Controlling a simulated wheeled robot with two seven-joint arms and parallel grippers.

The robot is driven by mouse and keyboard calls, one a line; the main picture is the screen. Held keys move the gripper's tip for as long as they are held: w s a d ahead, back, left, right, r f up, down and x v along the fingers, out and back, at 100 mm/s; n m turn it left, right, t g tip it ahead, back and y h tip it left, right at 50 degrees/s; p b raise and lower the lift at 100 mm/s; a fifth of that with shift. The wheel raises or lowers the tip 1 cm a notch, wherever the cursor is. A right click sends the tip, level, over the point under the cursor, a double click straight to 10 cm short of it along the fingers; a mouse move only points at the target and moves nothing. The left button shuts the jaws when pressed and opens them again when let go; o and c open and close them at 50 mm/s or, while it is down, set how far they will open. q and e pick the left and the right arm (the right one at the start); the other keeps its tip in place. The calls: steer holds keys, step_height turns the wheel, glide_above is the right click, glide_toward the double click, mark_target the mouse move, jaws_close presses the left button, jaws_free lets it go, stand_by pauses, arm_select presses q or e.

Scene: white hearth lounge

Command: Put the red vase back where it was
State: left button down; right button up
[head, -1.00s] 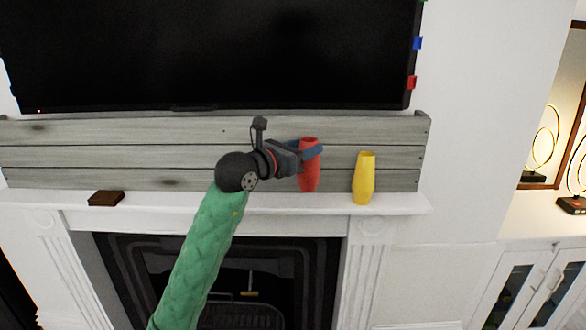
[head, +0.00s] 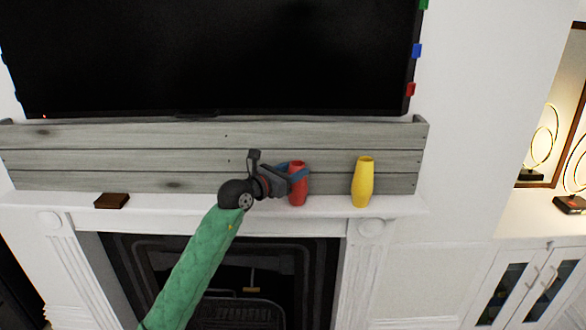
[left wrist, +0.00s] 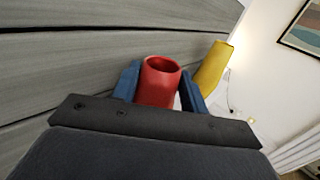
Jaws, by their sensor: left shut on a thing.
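The red vase (head: 298,187) is upright at the white mantel shelf (head: 240,207), in front of the grey wooden boards. Its base is at about the height of the shelf top; I cannot tell whether it touches. My left gripper (head: 293,170) is shut on the vase near its top, reaching in from the left. In the left wrist view the red vase (left wrist: 159,82) stands between the two blue fingers (left wrist: 160,90), its open mouth showing. My right gripper is in no view.
A yellow vase (head: 363,183) stands on the shelf to the right of the red one, with a gap between them. A small dark brown block (head: 112,201) lies at the shelf's left. A black television (head: 210,60) hangs above; the fireplace opening (head: 215,265) is below.

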arm_select(q)
steer(key=shift+f, duration=0.15)
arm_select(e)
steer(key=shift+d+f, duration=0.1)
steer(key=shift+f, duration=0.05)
arm_select(q)
steer(key=c, duration=0.7)
jaws_free()
steer(key=shift+f, duration=0.1)
steer(key=shift+c, duration=0.2)
steer(key=shift+s, duration=0.1)
steer(key=shift+s+a, duration=0.1)
steer(key=shift+s+a+b, duration=0.25)
steer(key=shift+b, duration=0.1)
steer(key=b+v, duration=0.3)
steer(key=v, duration=0.8)
steer(key=shift+b, duration=0.4)
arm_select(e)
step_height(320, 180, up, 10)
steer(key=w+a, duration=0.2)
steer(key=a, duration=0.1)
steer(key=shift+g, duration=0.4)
